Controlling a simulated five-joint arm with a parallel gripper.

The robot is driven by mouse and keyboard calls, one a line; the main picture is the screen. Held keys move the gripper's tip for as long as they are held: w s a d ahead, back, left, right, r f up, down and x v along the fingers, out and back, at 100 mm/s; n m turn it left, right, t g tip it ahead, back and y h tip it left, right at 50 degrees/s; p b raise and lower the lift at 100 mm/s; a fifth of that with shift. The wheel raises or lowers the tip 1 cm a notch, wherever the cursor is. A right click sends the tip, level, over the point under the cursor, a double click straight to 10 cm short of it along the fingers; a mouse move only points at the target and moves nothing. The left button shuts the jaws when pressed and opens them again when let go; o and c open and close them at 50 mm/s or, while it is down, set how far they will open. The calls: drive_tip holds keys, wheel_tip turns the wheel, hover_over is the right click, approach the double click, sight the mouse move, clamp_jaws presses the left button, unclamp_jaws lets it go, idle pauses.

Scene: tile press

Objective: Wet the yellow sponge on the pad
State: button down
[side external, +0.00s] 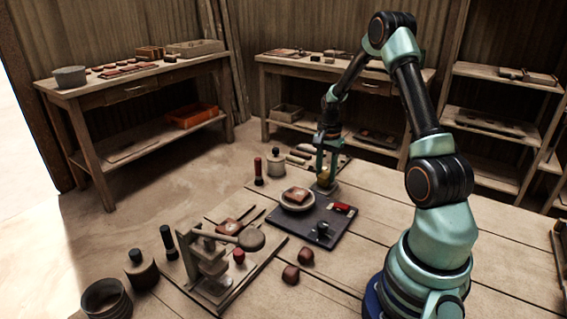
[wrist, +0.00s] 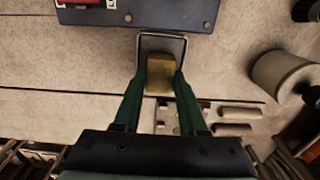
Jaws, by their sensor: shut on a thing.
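The yellow sponge (wrist: 159,75) is a small dull-yellow block between the two green fingers of my gripper (wrist: 161,84), which is shut on it. In the side view the sponge (side external: 325,183) shows low at the fingertips of my gripper (side external: 326,172), just behind the dark board. In the wrist view a small dark-rimmed tray (wrist: 161,36), which looks like the pad, lies under and around the far end of the sponge. The fingers and sponge cover much of its inside. I cannot tell whether the sponge touches it.
The dark board (side external: 316,240) carries a round dish (side external: 298,207) with a tile, a red item (side external: 343,208) and a small dark object (side external: 321,232). A lidded jar (side external: 276,165) stands beyond. The press (side external: 208,257) and two brown lumps (side external: 291,274) are nearer the front.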

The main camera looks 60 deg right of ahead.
sight(326, 174)
drive_tip(key=shift+f, duration=0.6)
idle(1.8)
drive_tip(key=shift+r, duration=0.1)
drive_tip(key=shift+r, duration=3.45)
